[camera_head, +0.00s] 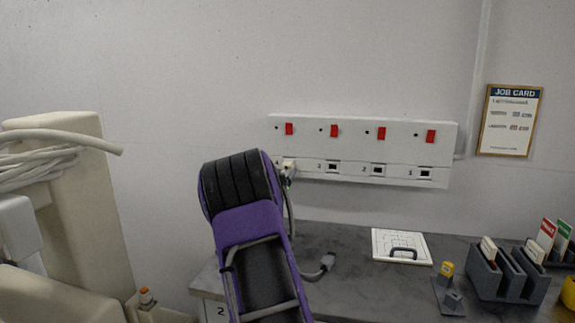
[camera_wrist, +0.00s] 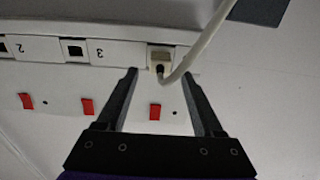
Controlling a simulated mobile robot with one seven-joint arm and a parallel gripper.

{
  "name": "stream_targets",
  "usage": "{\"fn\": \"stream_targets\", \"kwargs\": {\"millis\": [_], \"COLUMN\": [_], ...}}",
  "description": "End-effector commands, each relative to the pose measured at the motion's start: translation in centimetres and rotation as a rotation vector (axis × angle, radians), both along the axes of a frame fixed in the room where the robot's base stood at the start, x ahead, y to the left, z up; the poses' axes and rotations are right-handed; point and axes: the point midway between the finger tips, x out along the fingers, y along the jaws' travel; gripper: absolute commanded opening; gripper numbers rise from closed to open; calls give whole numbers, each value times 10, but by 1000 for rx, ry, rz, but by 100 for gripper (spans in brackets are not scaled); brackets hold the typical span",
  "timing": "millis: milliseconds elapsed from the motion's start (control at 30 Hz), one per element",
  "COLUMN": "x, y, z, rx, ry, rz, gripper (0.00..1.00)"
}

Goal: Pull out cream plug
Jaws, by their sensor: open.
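The cream plug (camera_wrist: 160,57) sits in the socket at one end of the white wall socket strip (camera_wrist: 118,54), beside the socket marked 3. A pale cord (camera_wrist: 205,38) curves away from it. In the head view the plug (camera_head: 289,166) shows at the strip's left end, partly behind my purple arm. My gripper (camera_wrist: 159,74) is open, with one finger on each side of the plug's line. The fingertips are close to the plug and nothing is held. Whether they touch it I cannot tell. My arm hides the gripper in the head view.
Red switches (camera_head: 334,131) line the strip above sockets 3, 2 and 1, which look empty. Below is a dark worktop (camera_head: 340,237) with a grey connector (camera_head: 320,267), a white board (camera_head: 402,246) and a grey rack (camera_head: 508,277). A cream cart (camera_head: 75,215) with coiled hose stands left.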

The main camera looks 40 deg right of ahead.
Motion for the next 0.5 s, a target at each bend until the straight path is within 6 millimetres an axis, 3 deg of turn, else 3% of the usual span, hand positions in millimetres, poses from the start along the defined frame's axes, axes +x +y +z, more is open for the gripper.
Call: {"fn": "stream_targets", "kwargs": {"millis": [233,500], "x": [23,37], "y": [-28,-43], "z": [2,1], "rx": [-1,-1], "ry": [2,1], "rz": [0,0], "gripper": [69,69]}}
